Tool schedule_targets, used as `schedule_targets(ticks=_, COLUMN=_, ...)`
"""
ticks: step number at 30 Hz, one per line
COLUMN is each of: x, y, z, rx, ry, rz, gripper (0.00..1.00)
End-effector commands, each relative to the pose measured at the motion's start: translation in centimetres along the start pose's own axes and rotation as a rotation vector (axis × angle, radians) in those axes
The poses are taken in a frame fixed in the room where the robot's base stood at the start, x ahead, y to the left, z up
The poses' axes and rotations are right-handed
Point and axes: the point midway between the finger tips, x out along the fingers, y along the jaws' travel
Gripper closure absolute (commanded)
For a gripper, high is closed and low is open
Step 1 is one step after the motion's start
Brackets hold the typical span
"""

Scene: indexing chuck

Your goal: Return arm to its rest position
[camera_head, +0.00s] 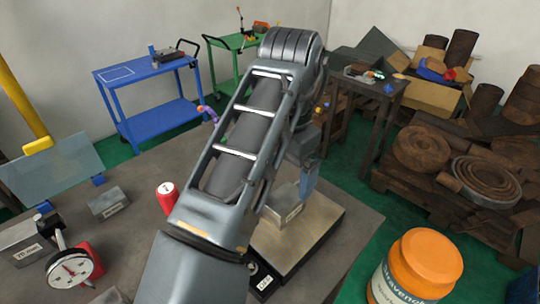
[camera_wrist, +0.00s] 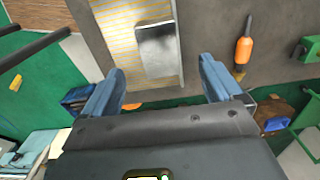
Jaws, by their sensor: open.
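My arm reaches across the middle of the head view over the grey workbench (camera_head: 340,262). My gripper (camera_wrist: 160,84) is open in the wrist view, its two blue fingers wide apart with nothing between them. A grey metal block (camera_wrist: 157,50) lies beyond the fingertips on a yellow-patterned plate (camera_wrist: 115,22); I cannot tell the exact gap. In the head view, the block (camera_head: 284,209) sits on the plate (camera_head: 298,244), close to a blue finger. The arm hides most of the gripper there.
A dial gauge (camera_head: 72,268), red cylinder (camera_head: 167,197) and grey block (camera_head: 108,202) are on the bench's left. An orange jar (camera_head: 422,262) stands at front right. A blue cart (camera_head: 155,90), green cart (camera_head: 228,48), dark side table (camera_head: 372,82) and cluttered pallet (camera_head: 440,150) stand behind.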

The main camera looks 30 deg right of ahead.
Motion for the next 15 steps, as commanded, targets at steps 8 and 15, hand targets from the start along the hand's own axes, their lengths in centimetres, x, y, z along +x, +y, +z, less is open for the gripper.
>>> schedule_targets(ticks=8, x=0.1, y=0.3, z=-1.3, rx=0.0, ry=0.045, rz=-0.003, gripper=0.07)
schedule_targets(ticks=15, x=0.4, y=2.5, z=-10.7, rx=-0.056, ry=0.4, rz=-0.032, gripper=0.07)
